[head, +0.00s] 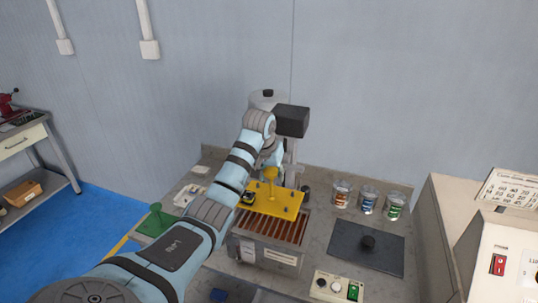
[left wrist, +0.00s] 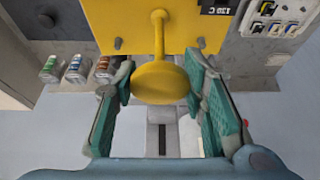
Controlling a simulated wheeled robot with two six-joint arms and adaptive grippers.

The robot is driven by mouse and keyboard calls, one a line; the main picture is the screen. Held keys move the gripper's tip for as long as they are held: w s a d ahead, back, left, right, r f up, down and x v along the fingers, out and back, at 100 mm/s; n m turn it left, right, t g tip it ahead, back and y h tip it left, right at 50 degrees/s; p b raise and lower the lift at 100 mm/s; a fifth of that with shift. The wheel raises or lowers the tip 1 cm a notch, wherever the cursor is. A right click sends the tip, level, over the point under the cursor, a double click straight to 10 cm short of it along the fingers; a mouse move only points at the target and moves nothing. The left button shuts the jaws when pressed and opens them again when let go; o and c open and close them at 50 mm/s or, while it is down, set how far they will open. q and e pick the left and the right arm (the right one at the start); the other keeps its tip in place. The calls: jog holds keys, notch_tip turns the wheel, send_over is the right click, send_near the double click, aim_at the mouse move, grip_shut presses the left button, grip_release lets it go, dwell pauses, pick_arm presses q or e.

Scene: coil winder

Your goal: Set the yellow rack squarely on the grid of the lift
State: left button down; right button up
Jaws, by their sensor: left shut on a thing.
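The yellow rack (head: 268,200) is a flat plate with small pegs and an upright, round-topped handle. In the head view it is over the back part of the lift's grid (head: 283,228), whose brown slats show in front of it. I cannot tell whether it touches the grid. My left gripper (head: 272,168) is at the rack's handle, shut on it. In the left wrist view the handle's round top (left wrist: 160,80) is between the green-padded fingers, with the yellow plate (left wrist: 190,25) beyond. My right gripper is not in view.
A green rack (head: 157,221) with a similar handle stands left of the lift. Three jars (head: 368,201) stand at the back right, behind a dark lid (head: 366,248) with a knob. A control box (head: 338,287) is at the front. A grey machine column stands behind the rack.

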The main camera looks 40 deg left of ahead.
aim_at(270, 195)
pick_arm(q)
jog(key=shift+s+a+r, duration=0.1)
jog(key=shift+s+r, duration=0.05)
jog(key=shift+s, duration=0.1)
jog(key=f, duration=0.6)
jog(key=shift+w+a+f+b, duration=0.1)
jog(key=shift+w+f+b, duration=0.1)
jog(key=shift+w+b, duration=0.1)
jog(key=shift+s+f, duration=0.15)
jog(key=shift+f, duration=0.4)
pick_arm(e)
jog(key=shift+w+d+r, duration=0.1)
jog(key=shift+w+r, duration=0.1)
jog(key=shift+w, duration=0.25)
pick_arm(q)
jog(key=shift+f, duration=0.9)
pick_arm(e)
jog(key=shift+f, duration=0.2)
pick_arm(q)
jog(key=c, duration=0.9)
grip_release()
